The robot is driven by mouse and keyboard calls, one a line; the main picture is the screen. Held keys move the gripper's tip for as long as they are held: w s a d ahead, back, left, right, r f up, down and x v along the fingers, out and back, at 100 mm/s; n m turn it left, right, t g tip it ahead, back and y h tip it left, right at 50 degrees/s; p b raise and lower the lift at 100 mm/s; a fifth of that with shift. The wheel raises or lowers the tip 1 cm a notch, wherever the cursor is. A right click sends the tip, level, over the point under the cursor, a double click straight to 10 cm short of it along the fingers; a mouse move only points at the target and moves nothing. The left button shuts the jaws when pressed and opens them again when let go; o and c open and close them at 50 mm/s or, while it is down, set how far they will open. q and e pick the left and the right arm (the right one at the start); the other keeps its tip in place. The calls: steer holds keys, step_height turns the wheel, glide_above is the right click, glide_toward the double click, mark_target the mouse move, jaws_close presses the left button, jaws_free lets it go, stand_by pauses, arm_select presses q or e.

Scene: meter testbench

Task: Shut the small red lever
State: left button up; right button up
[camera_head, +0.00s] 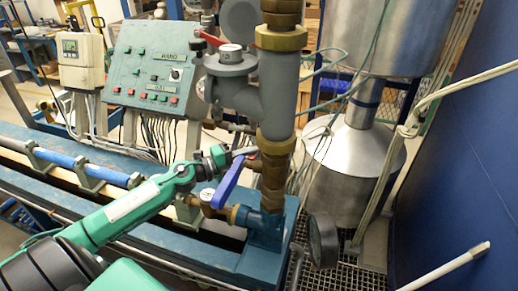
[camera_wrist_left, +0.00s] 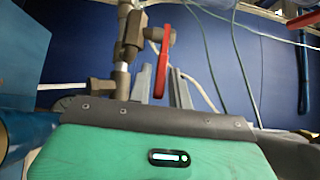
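The small red lever (camera_wrist_left: 163,62) hangs roughly straight down from a brass-coloured valve (camera_wrist_left: 133,38) in the left wrist view. In the head view, only a small reddish piece (camera_head: 244,151) shows by the brass fitting, just right of my left gripper. My left gripper (camera_head: 228,156) is at the end of the green arm, close to this fitting and above the blue lever. I cannot tell whether it touches the red lever. My right gripper is not in view.
A blue lever (camera_head: 228,184) stands tilted just below my left gripper. A larger red lever (camera_head: 212,39) is on the grey valve above. A round gauge (camera_head: 323,240) and a steel tank (camera_head: 352,175) stand to the right. A control panel (camera_head: 152,68) is behind.

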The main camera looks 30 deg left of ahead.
arm_select(q)
steer(key=p+x, duration=0.1)
steer(key=x, duration=0.2)
steer(key=shift+w+d, duration=0.1)
steer(key=shift+d, duration=0.05)
jaws_close()
